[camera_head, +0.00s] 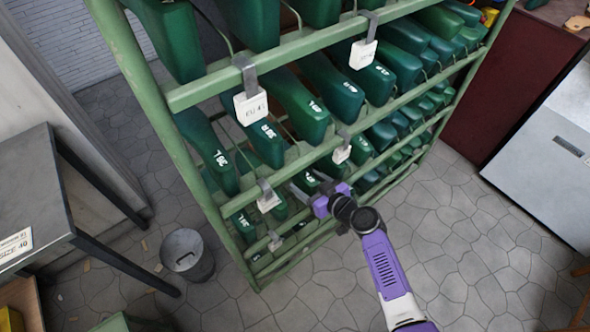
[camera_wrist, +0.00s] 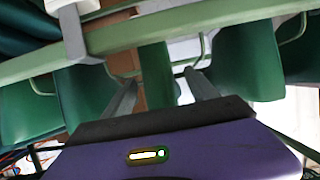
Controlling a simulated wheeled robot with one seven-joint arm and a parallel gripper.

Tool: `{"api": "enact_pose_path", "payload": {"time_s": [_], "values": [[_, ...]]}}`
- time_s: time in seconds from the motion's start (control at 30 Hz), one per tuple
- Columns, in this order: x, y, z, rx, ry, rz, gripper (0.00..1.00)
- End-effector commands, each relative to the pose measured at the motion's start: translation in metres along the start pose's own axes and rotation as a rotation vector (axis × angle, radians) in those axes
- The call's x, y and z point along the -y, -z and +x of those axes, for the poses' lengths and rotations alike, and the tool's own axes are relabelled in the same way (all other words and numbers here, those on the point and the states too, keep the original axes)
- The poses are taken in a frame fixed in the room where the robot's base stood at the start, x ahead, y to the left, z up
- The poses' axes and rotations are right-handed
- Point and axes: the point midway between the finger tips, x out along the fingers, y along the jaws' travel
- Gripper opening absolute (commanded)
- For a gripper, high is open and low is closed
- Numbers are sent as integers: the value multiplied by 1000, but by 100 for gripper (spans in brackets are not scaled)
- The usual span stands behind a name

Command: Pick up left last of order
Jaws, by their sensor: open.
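The lasts are green, foot-shaped blocks with white marks, standing in rows on a green rack (camera_head: 181,98). In the head view, a last marked 40L (camera_head: 306,108) stands in an upper row, between ones marked 39R (camera_head: 268,143) and 40R (camera_head: 343,92). My gripper (camera_head: 308,189) is open at a lower row, its fingers reaching in among lasts. In the wrist view, one green last (camera_wrist: 157,78) stands between my two fingers (camera_wrist: 160,95), with no clear contact. Its mark cannot be read there. An order card (camera_head: 16,245) reading SIZE 40 is at the left table's edge.
White size tags (camera_head: 251,107) hang on the rack's rails, which cross close in front of the lasts. Neighbouring lasts (camera_wrist: 245,60) stand on both sides of my fingers. A grey bin (camera_head: 187,256) stands left of the rack, a grey cabinet (camera_head: 550,150) at right. Floor between is clear.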

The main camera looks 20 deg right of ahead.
Motion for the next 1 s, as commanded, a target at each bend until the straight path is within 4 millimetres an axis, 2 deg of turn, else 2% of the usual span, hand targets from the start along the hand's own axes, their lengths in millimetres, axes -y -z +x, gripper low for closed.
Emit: {"api": "enact_pose_path", "payload": {"time_s": [0.1, 0.2, 0.47, 0.8, 1.0], "values": [[0, 0, 16, 0, 2, -2, 68], [0, 0, 22, 0, 1, -1, 68], [0, -1, 24, 0, -1, 0, 68], [0, -1, 23, 0, 0, 0, 2], [-1, 1, 23, -2, -1, 0, 2]]}}
